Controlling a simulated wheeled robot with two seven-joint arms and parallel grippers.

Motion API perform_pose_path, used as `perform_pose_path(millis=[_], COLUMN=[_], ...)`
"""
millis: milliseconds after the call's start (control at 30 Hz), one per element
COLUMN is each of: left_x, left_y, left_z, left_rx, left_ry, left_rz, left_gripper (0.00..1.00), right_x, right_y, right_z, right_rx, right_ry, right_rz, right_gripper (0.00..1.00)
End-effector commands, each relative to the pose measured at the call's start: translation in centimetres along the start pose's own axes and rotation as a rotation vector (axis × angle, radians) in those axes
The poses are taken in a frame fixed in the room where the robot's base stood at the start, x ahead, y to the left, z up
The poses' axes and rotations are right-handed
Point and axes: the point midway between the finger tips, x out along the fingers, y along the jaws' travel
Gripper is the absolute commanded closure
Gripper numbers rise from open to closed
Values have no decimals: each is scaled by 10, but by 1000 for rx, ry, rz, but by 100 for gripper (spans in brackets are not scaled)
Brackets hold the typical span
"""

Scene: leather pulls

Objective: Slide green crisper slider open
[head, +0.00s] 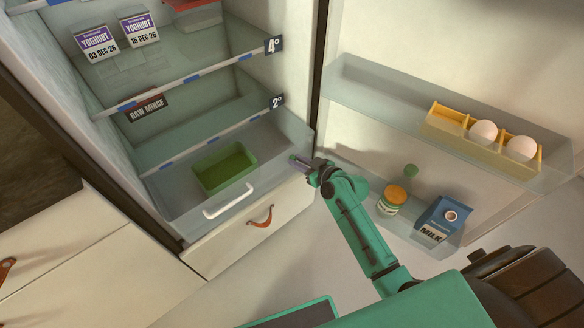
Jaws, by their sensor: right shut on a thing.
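The clear crisper drawer (185,201) is at the bottom of the open fridge, with a white handle (228,201) on its front. My right gripper (296,160) is at the right end of the crisper front, beside the fridge's right wall. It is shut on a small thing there. A bit of green, the crisper slider (291,157), shows at its fingertips; most of the slider is hidden by the fingers. I cannot tell how far along its track it stands. My left gripper is not in view.
A green bin (226,169) sits in the crisper. Above are glass shelves with yoghurt boxes (97,43) and a raw mince label (147,107). The open door at right holds an egg rack (483,142), a jar (392,199) and a milk carton (443,218).

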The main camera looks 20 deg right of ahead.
Motion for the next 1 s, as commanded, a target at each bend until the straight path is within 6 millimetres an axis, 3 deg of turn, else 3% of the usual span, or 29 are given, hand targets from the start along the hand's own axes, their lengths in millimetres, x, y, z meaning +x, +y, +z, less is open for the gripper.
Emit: perform_pose_path(millis=[200,233,300,733,867,1000], left_x=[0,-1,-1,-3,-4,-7], left_y=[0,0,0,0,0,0], left_z=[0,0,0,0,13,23], left_rx=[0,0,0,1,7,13], left_ry=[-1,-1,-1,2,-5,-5], left_rz=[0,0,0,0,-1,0], left_gripper=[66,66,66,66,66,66], right_x=[-1,-1,-1,-10,-35,-77], right_y=[4,5,4,4,2,3], right_z=[0,0,0,0,-1,1], right_rx=[-2,-2,-2,-2,-5,-5], right_ry=[-1,-1,-1,-2,-4,-7], right_rz=[9,10,10,8,6,7], right_gripper=[100,75,48,48,48,48])
